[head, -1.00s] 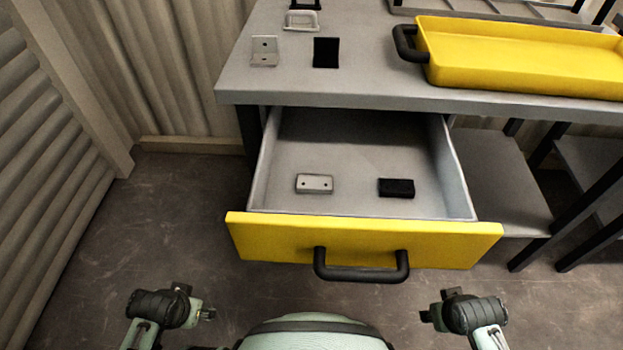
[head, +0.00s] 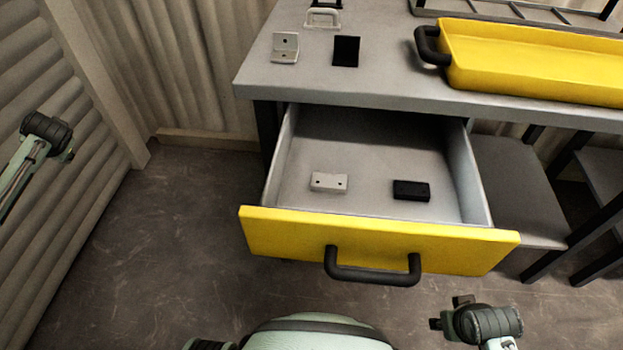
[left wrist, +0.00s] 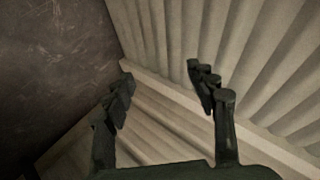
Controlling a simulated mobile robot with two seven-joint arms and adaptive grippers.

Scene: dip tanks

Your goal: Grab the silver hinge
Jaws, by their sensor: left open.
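A silver L-shaped piece with holes (head: 285,48), like an opened hinge, stands on the grey table top near its left end. A second silver piece with two holes (head: 328,182) lies in the open drawer, on the left; I cannot tell which is the hinge meant. My left gripper (left wrist: 160,88) is open and empty in the left wrist view, facing corrugated wall and floor. In the head view the left arm is raised at the far left, well away from both pieces. My right gripper (head: 448,314) is low in front of the drawer; its jaws are unclear.
The grey drawer with a yellow front (head: 380,240) and black handle is pulled out. A black block (head: 411,190) lies in it. On the table are a black plate (head: 345,51), a silver handle-like piece (head: 323,18) and a yellow tray (head: 540,75). Corrugated walls close off the left.

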